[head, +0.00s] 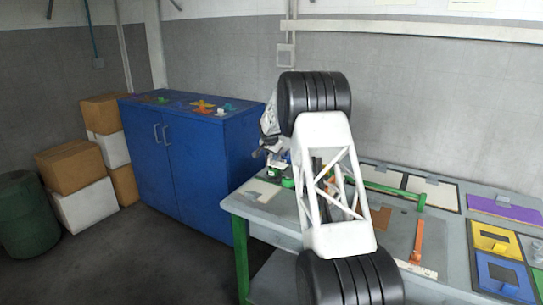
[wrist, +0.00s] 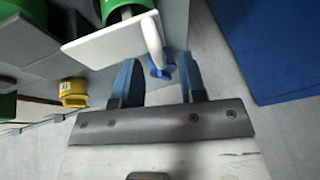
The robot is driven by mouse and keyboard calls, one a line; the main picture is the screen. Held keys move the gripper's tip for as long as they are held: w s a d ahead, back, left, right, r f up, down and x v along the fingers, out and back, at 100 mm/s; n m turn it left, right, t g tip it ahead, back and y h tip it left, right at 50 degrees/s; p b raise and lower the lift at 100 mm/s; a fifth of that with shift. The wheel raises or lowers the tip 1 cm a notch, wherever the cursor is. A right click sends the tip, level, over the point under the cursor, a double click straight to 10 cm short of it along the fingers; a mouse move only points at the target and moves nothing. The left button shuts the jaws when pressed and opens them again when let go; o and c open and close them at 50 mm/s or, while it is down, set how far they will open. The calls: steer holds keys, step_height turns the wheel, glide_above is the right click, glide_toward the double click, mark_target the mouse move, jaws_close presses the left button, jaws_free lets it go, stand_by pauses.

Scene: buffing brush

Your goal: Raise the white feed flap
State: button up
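A white plate with a raised white edge, which looks like the feed flap (wrist: 105,42), is at the upper middle of the wrist view, beside a green cylinder (wrist: 122,8). My gripper (wrist: 160,80) has two blue fingers spread apart with a gap between them. The flap's right end reaches toward this gap from above, and I cannot tell whether a finger touches it. A small blue part (wrist: 160,66) shows between the fingertips. In the head view my arm hides most of the machine, and I cannot make out the flap or fingertips clearly.
A workbench (head: 285,230) carries colored panels, such as a yellow one (head: 497,240) and a purple one (head: 505,208). A blue cabinet (head: 190,160) stands left of it, with stacked boxes (head: 75,165) farther left. A yellow part (wrist: 73,92) lies left of my fingers.

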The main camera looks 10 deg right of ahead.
steer(key=shift+f, duration=0.2)
steer(key=shift+c, duration=0.3)
jaws_close()
